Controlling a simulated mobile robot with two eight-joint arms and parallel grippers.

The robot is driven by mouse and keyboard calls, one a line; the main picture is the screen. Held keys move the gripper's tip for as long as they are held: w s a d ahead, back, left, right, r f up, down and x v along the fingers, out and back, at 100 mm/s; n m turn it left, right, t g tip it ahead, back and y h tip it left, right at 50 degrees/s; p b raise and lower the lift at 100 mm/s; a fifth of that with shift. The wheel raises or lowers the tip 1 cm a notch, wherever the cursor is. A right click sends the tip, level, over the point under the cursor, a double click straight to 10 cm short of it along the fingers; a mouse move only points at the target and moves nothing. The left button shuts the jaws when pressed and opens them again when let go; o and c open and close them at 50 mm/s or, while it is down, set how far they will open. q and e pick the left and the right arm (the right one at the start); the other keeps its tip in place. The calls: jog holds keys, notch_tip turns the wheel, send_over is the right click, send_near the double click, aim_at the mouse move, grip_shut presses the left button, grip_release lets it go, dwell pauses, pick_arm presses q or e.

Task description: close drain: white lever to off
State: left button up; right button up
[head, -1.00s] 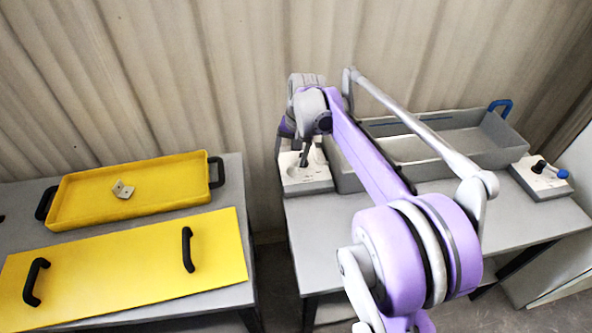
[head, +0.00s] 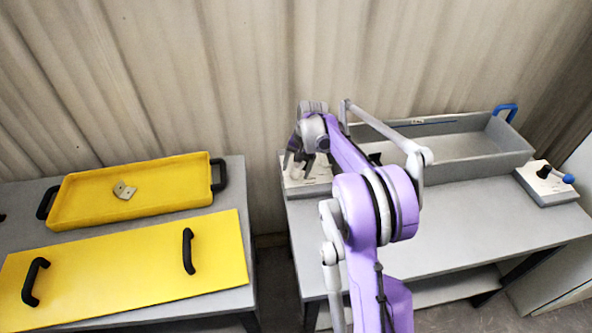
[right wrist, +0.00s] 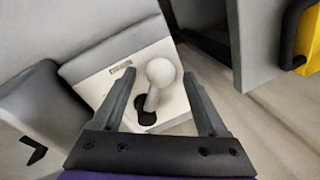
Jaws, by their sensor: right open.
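The white lever (right wrist: 160,78) has a round white knob and rises from a dark slot in a pale control box (right wrist: 178,107). In the right wrist view the knob shows between my right gripper's fingers (right wrist: 157,82), which are open on either side of it. No grip on the knob shows. In the head view the box (head: 298,189) stands at the left end of the right table, and my right gripper (head: 297,162) is over it, hiding most of the lever. A label on the box is too small to read. My left gripper is not in view.
A grey tank (head: 480,163) with a blue handle (head: 506,112) stands beside the box. Another box with a blue-knobbed lever (head: 548,185) is at the right end. A yellow tray (head: 80,205) and yellow lid (head: 130,262) are on the left table. The right table's front is clear.

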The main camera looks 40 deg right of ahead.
jog(key=shift+f, duration=0.35)
grip_shut()
jog(key=shift+w, duration=0.1)
dwell(1.1)
